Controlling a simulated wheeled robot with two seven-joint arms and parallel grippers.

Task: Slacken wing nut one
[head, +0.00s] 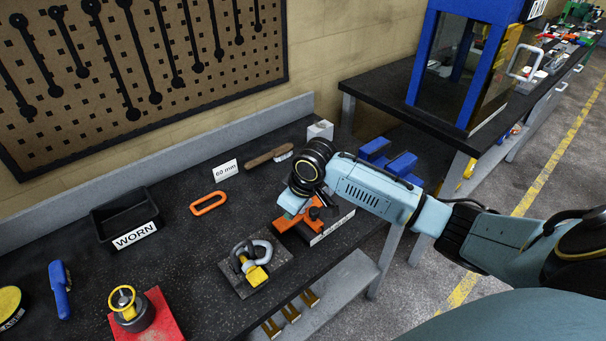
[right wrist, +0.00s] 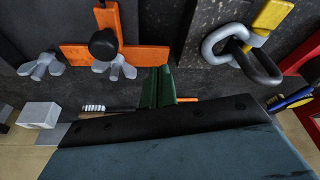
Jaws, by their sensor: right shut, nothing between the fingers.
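The orange fixture (head: 306,227) sits near the table's front edge, partly hidden by my right arm. In the right wrist view it is an orange cross-shaped bracket (right wrist: 140,55) with a round black knob (right wrist: 103,43). One grey wing nut (right wrist: 114,68) is beside the knob, against the bracket; another grey wing nut (right wrist: 40,67) is off the bracket's left end. I cannot tell which is wing nut one. My right gripper (right wrist: 165,76) is shut and empty, its green fingertips apart from both wing nuts. In the head view, it is over the fixture. My left gripper is not in view.
A plate (head: 229,280) with linked shackles lies left of the fixture. Blue blocks (head: 400,165) are behind my arm.

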